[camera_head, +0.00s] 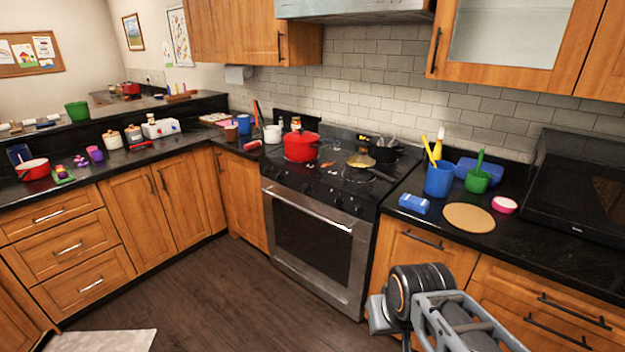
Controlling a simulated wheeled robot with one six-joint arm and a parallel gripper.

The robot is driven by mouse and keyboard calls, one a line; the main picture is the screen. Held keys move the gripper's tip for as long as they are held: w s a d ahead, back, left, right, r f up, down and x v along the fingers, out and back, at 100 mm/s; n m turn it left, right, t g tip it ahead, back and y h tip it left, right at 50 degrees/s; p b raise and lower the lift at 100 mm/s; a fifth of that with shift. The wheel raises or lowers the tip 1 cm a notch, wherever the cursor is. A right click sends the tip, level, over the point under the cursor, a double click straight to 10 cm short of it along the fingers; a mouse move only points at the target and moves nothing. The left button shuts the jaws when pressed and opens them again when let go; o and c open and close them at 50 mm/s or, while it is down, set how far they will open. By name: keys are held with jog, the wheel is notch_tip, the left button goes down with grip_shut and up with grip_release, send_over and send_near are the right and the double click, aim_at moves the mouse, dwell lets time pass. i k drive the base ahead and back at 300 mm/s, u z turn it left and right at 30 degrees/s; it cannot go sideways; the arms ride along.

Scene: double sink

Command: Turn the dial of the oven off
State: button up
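The oven (312,235) stands in the middle of the kitchen run, with a silver front, a dark window and a long handle. Its dials (307,188) are small dark knobs in a row on the black strip above the door. They are too small and dark to tell how each one is turned. Parts of my arm (440,310) show at the lower right, in front of the drawers and apart from the oven. My gripper itself cannot be made out in this view.
A red pot (301,146) and a yellowish pan (360,160) stand on the stove top. The right counter holds a blue cup (439,179), a round brown board (468,217) and a black microwave (580,190). The wooden floor (215,295) before the oven is clear.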

aim_at(307, 188)
jog(key=u, duration=0.3)
jog(key=i, duration=1.55)
jog(key=u, duration=0.95)
jog(key=i, duration=0.65)
jog(key=u, duration=0.35)
